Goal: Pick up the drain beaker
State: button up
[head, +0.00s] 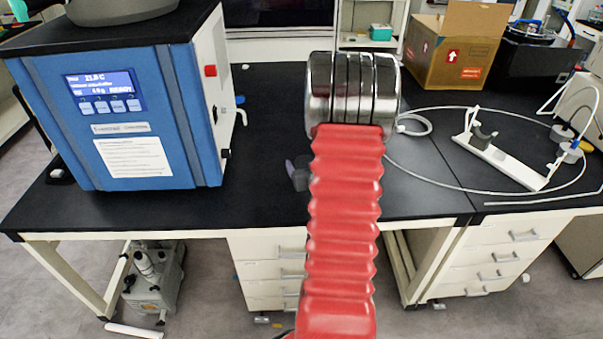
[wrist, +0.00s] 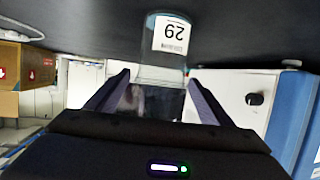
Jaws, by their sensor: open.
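The drain beaker (wrist: 166,48) is a clear vessel with a white label reading "29", upside down in the wrist view. It stands on the black bench top. My gripper (wrist: 158,78) is open, its two dark fingers pointing at the beaker. The beaker is beyond and roughly between the fingertips; whether they touch it I cannot tell. In the head view my red and metal arm hides the beaker, and only a small dark part of my gripper shows beside the arm.
The blue freeze dryer (head: 150,115) stands on the bench at left. A cardboard box (head: 455,50) stands at the back right. A white stand (head: 500,160) and a looped pale tube (head: 420,182) lie right of my arm. Black bench top (head: 258,130) is bare between dryer and arm.

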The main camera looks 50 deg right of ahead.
jog(key=shift+w+d+f, duration=0.2)
jog(key=shift+w+d, duration=0.05)
jog(key=shift+w, duration=0.3)
jog(key=shift+c, duration=0.6)
jog(key=shift+s, duration=0.1)
jog(key=c, duration=1.4)
